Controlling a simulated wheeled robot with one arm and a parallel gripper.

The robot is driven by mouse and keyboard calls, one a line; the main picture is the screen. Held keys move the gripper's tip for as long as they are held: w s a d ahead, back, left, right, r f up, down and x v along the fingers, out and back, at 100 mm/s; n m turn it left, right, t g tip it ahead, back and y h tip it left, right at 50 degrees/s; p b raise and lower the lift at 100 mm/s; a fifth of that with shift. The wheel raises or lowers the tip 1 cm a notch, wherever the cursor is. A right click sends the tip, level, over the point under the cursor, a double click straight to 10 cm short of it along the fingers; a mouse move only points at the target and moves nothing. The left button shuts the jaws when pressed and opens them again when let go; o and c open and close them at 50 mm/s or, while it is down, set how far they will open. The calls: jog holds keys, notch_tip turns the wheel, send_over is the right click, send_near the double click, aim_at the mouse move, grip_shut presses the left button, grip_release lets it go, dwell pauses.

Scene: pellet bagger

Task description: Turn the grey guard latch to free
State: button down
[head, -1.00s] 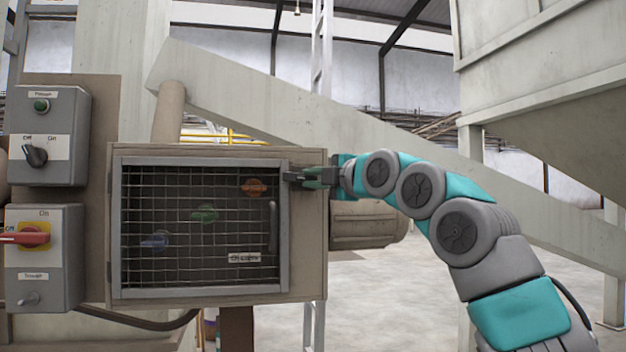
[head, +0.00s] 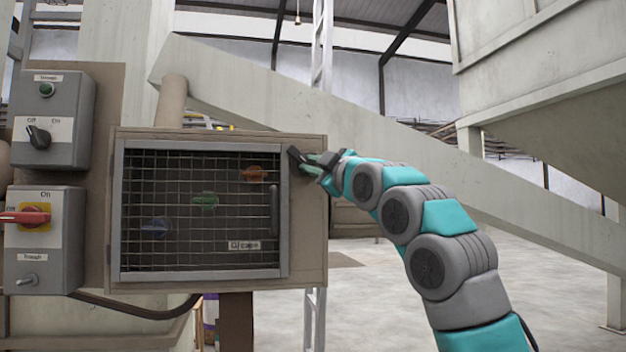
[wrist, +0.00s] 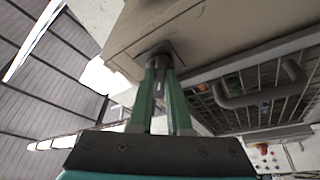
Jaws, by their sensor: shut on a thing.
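The guard latch (head: 294,154) is a small dark grey bar at the upper right edge of the mesh guard (head: 200,210) on the beige box. It slants, with its left end up. My gripper (head: 314,163) comes in from the right and is shut on it. In the wrist view, the green fingers of my gripper (wrist: 160,68) close around the dark latch (wrist: 156,52) against the box face. The fingers hide part of the latch.
Behind the mesh are orange (head: 254,174), green (head: 205,200) and blue (head: 156,228) knobs. The guard has a dark handle (head: 274,210). Grey switch boxes (head: 52,120) stand at the left, one with a red handle (head: 25,217). Open floor lies right of the box.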

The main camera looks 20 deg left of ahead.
jog(key=m+t+h, duration=0.1)
jog(key=m, duration=0.3)
jog(key=m+t+h+b, duration=0.1)
jog(key=m+t, duration=0.1)
jog(key=m, duration=0.2)
jog(key=m+t+h+b, duration=0.1)
jog(key=m+t, duration=0.1)
jog(key=m, duration=0.3)
jog(key=shift+s+a+f, duration=0.1)
jog(key=shift+s+a, duration=0.1)
jog(key=shift+a, duration=0.15)
jog(key=shift+m+t+h+p, duration=0.3)
jog(key=shift+m+t+h, duration=0.15)
jog(key=shift+m, duration=0.35)
jog(key=c, duration=0.9)
grip_release()
jog(key=shift+o, duration=0.2)
jog(key=shift+s+f, duration=0.1)
jog(key=shift+f, duration=0.05)
jog(key=b+v, duration=0.5)
jog(key=v, duration=0.2)
jog(key=shift+s+d, duration=0.25)
